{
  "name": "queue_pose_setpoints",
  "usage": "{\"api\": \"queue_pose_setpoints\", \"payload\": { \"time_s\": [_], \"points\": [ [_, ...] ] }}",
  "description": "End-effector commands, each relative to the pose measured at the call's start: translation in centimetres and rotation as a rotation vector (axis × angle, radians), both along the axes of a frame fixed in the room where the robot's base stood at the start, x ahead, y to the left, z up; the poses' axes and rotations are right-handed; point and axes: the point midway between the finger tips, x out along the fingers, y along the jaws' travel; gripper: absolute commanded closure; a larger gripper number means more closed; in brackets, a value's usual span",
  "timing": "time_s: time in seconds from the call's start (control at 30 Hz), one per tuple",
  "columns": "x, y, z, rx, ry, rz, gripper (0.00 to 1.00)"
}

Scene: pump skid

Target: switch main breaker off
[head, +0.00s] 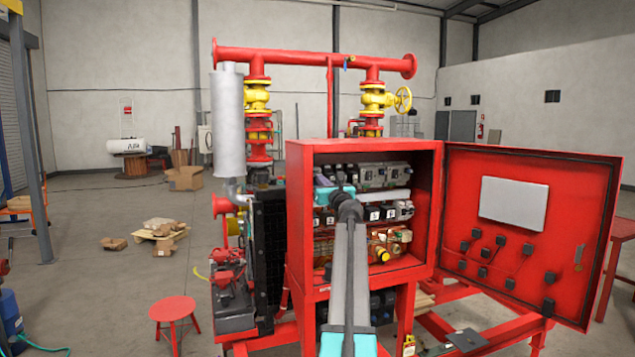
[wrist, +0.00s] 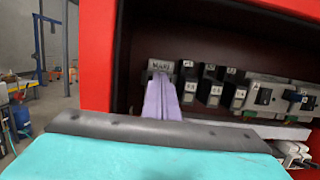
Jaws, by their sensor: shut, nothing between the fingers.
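The main breaker (wrist: 160,66) carries a hand-written label that seems to read "MAIN". It sits at the left end of the top row in the open red cabinet (head: 297,230). In the wrist view my gripper (wrist: 161,78) is shut and empty, with its pale purple fingers pointing into the cabinet. The fingertips are just in front of the main breaker and cover most of it below the label. I cannot tell whether they touch it or which way its lever stands. In the head view my arm hides part of the cabinet's left side.
Several dark numbered breakers (wrist: 212,86) stand close to the right of the main breaker, then grey units (wrist: 284,98) with switches. The cabinet's left wall (wrist: 97,55) is near the fingers. The cabinet door (head: 530,235) stands wide open to the right. A red stool (head: 173,308) stands at left.

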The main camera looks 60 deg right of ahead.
Motion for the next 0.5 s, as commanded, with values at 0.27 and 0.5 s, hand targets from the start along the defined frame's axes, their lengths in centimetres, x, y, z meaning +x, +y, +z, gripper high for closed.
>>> {"api": "queue_pose_setpoints", "payload": {
  "time_s": [0.27, 0.5],
  "points": [
    [-1.0, 0.7, 0.2, 0.000, -0.001, -0.001, 1.00],
    [-2.1, 1.5, 0.3, 0.000, -0.001, -0.001, 1.00]
  ]
}}
